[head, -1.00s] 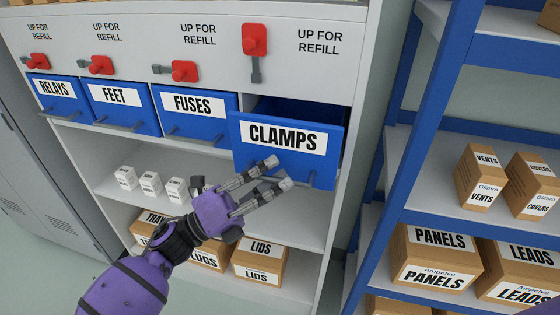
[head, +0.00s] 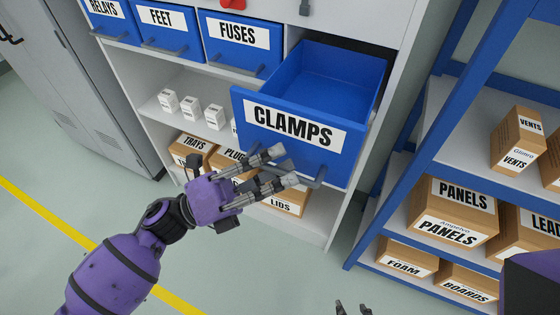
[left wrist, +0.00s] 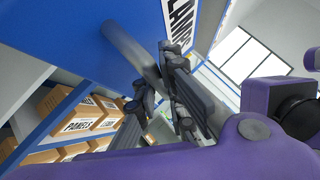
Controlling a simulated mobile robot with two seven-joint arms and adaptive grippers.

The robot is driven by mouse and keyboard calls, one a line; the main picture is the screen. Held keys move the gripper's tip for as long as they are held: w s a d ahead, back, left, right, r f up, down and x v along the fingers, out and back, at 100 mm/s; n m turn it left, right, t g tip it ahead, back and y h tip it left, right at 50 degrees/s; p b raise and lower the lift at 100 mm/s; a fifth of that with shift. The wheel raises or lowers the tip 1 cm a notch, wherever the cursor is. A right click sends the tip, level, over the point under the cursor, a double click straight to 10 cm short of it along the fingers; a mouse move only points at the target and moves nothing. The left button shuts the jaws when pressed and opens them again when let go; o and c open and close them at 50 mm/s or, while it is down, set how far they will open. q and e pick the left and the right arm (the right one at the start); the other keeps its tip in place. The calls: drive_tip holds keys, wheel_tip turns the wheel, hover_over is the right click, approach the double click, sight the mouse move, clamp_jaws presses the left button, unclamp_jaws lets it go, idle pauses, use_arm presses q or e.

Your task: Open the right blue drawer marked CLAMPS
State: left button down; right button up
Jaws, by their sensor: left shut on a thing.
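The blue CLAMPS drawer (head: 297,128) is pulled well out of the white cabinet, and its empty-looking inside shows from above. Its grey bar handle (head: 318,177) runs along the lower front. My left gripper (head: 283,167) is shut on this handle, with its fingers around the bar. The left wrist view shows the handle (left wrist: 128,48) running between the fingers (left wrist: 160,85), close under the blue front. My right gripper (head: 353,308) shows only as fingertips at the bottom edge, away from the drawer; its opening is unclear.
The shut FUSES (head: 238,42), FEET (head: 162,26) and RELAYS (head: 108,18) drawers are to the left. Small white boxes (head: 190,110) and cartons stand on shelves below. A blue-framed rack (head: 425,150) with cartons stands close at right. Open floor (head: 60,245) lies at lower left.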

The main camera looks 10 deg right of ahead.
use_arm(q)
drive_tip(key=c, duration=2.1)
unclamp_jaws()
drive_tip(key=v, duration=1.2)
drive_tip(key=shift+f, duration=0.1)
use_arm(e)
drive_tip(key=shift+w+r, duration=0.1)
drive_tip(key=shift+w, duration=0.2)
